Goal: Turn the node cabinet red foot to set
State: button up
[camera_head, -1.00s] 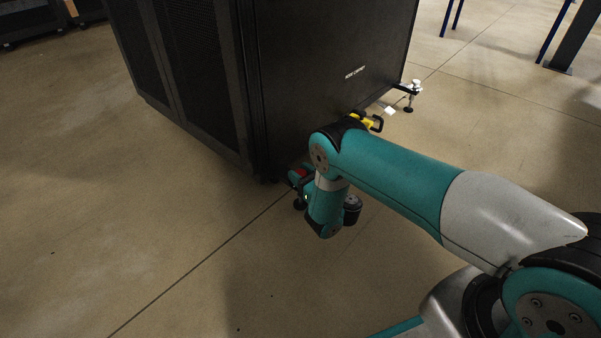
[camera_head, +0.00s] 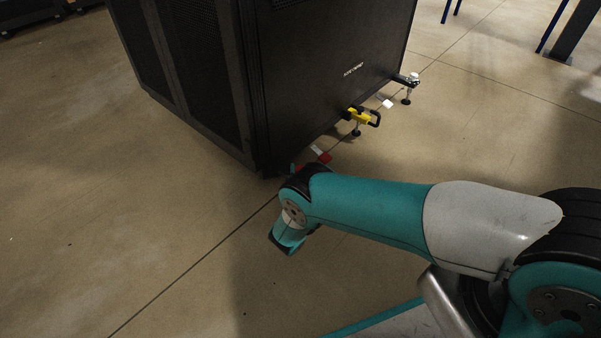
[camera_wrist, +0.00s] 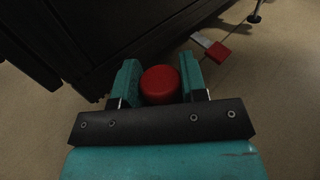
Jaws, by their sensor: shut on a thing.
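The node cabinet (camera_head: 310,60) is a tall black cabinet with a white label on its side. Its red foot (camera_wrist: 160,84) shows in the wrist view as a round red knob low beside the cabinet. My gripper (camera_wrist: 160,82) is shut on this red knob, one teal finger on each side.
A yellow foot with a black handle (camera_head: 361,116) and a white-knobbed foot (camera_head: 410,82) stand along the cabinet's right lower edge. A white tag (camera_head: 386,101) lies between them. Blue posts (camera_head: 555,25) stand at the far right. The floor left of the cabinet is clear.

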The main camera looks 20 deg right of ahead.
jog(key=m+h+b, duration=0.1)
jog(key=m+g+h+b, duration=0.1)
jog(key=h+b, duration=0.1)
jog(key=shift+a+f, duration=0.15)
jog(key=shift+f, duration=0.05)
jog(key=shift+r+m+g+h, duration=0.25)
jog(key=shift+m+g+h, duration=0.55)
jog(key=shift+h, duration=0.4)
jog(key=shift+m+h, duration=0.4)
jog(key=o, duration=0.9)
